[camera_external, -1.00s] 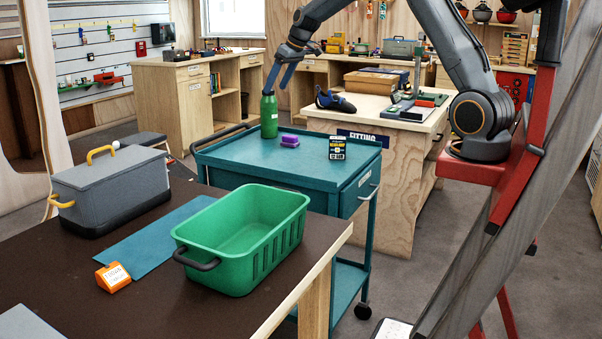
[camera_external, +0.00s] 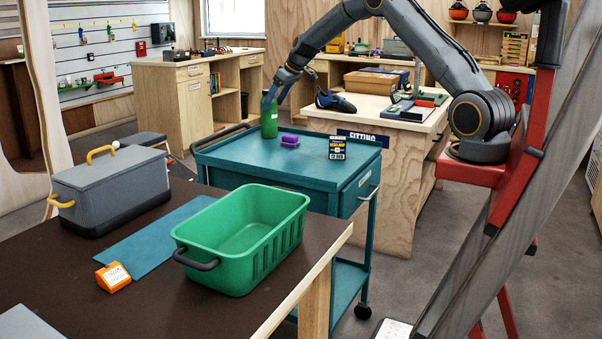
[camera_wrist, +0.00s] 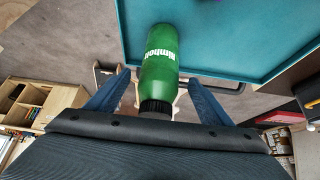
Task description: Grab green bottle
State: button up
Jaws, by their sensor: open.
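The green bottle (camera_external: 269,120) stands upright on the far left part of the blue-teal cart top (camera_external: 235,167). In the wrist view the bottle (camera_wrist: 158,62) shows white lettering and a dark cap pointing toward me. My gripper (camera_external: 271,98) is lowered over the upper part of the bottle. In the wrist view its two blue fingers (camera_wrist: 156,92) are spread on either side of the cap end, with gaps between them and the bottle. The cap is mostly hidden by the fingers in the external view.
A raised rim edges the cart top. A green bin (camera_external: 243,240) sits on the near table.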

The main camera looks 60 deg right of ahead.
aim_at(269, 109)
jog(key=shift+p+x, duration=0.9)
jog(key=shift+x, duration=1.5)
jog(key=shift+w+r, duration=0.15)
jog(key=c, duration=1.3)
